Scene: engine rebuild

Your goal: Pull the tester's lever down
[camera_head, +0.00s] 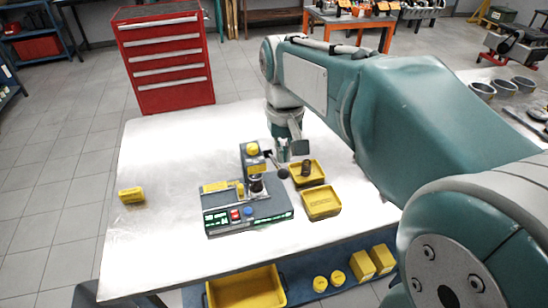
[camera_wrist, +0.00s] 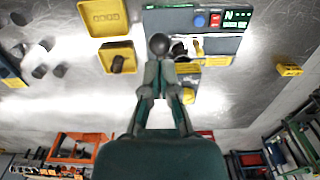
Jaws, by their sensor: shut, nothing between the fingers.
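The tester (camera_head: 262,212) is a grey bench unit with a yellow-topped column, a red and a blue button and a green-lit display. Its lever ends in a dark ball knob (camera_head: 282,173) on the right side of the column. In the wrist view the knob (camera_wrist: 159,44) appears just beyond my fingertips. My gripper (camera_head: 292,156) is shut and empty, pointing down close beside the lever. The shut fingers also show in the wrist view (camera_wrist: 159,68). I cannot tell whether they touch the knob.
A yellow tray (camera_head: 319,179) holding a dark cylindrical part and an empty yellow tray (camera_head: 321,214) stand right of the tester. A small yellow box (camera_head: 131,195) lies at the table's left. The table (camera_head: 150,245) is clear between that box and the tester. A red drawer cabinet (camera_head: 167,62) stands behind.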

